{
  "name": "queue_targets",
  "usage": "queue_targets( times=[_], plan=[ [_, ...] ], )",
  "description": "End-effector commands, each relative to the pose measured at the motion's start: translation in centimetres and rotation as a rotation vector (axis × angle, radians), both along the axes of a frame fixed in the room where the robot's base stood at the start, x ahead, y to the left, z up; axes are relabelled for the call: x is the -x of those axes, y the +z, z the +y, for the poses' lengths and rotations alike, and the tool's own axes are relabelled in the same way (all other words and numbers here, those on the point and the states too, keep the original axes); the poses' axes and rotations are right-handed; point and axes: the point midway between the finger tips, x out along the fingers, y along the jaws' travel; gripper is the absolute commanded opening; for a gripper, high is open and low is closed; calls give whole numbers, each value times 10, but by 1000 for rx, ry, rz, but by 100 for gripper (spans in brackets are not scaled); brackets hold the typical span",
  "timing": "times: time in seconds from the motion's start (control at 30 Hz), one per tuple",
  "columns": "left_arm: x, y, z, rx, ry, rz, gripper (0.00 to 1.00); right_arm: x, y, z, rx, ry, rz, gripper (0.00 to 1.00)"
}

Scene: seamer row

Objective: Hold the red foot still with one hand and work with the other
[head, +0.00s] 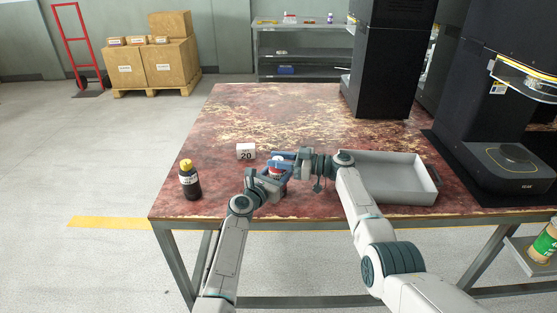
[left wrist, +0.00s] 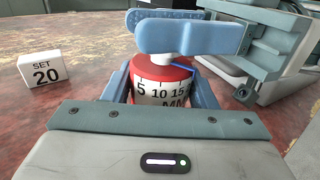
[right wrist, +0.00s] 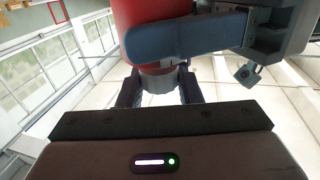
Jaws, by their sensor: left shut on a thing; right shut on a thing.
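The red foot (left wrist: 162,72) stands upright on the worn table, with a white scale band marked 5, 10, 15 and partly hidden letters. It is mostly covered by my grippers in the head view (head: 276,172). My left gripper (head: 274,180) is shut around its body, a finger on each side. My right gripper (head: 287,162) is above, its blue fingers (left wrist: 175,36) shut on the pale top piece (left wrist: 172,62) of the foot. In the right wrist view, the pale piece (right wrist: 160,80) sits between the right fingers. A white block reading SET 20 (head: 246,151) stands left of the foot.
A dark bottle with a yellow cap (head: 190,180) stands near the table's left edge. A grey open tray (head: 432,188) lies to the right, close to my right arm. Black machines (head: 380,60) stand at the back right. The table's back left is clear.

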Motion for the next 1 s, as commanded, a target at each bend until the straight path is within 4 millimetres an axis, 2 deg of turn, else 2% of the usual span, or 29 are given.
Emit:
queue_targets(
  times=[0.27,0.3,0.4,0.77,0.87,1.0],
  plan=[
    [0,0,-1,4,-2,1,26,0,-2,0,1,-1,3,9],
    [0,0,-1,4,-2,1,26,0,-2,0,1,-1,3,38],
    [0,0,-1,4,-1,1,26,0,-2,0,0,-1,3,54],
    [0,0,0,2,0,1,26,0,6,0,0,0,-1,54],
    [0,0,0,2,1,1,26,0,19,0,0,0,-3,54],
    [0,0,0,2,1,1,26,0,46,0,0,0,-4,54]
  ],
)
